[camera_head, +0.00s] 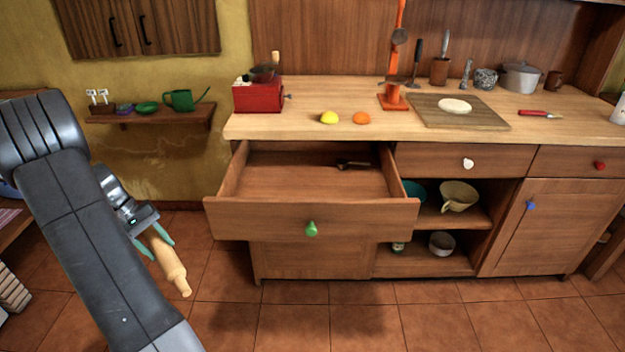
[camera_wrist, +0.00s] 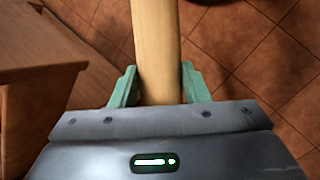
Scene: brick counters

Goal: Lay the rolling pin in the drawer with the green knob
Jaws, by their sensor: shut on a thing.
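The light wooden rolling pin (camera_head: 169,264) is in my gripper (camera_head: 154,243), to the left of the open drawer and above the tiled floor. In the wrist view the pin (camera_wrist: 157,50) sits between the two green fingers of my gripper (camera_wrist: 158,86), which are shut on it. The pin slants downward in the head view. The drawer (camera_head: 262,219) with the green knob (camera_head: 311,229) is pulled out. A dark utensil (camera_head: 352,164) lies inside it toward the back; the rest of its floor is bare.
The wooden counter (camera_head: 290,128) above the drawer holds a red box-shaped grinder (camera_head: 259,95), a lemon (camera_head: 329,117), an orange (camera_head: 361,118) and a cutting board (camera_head: 490,119). Drawers with a white knob (camera_head: 468,163) and red knob (camera_head: 600,166) are shut. Floor in front is clear.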

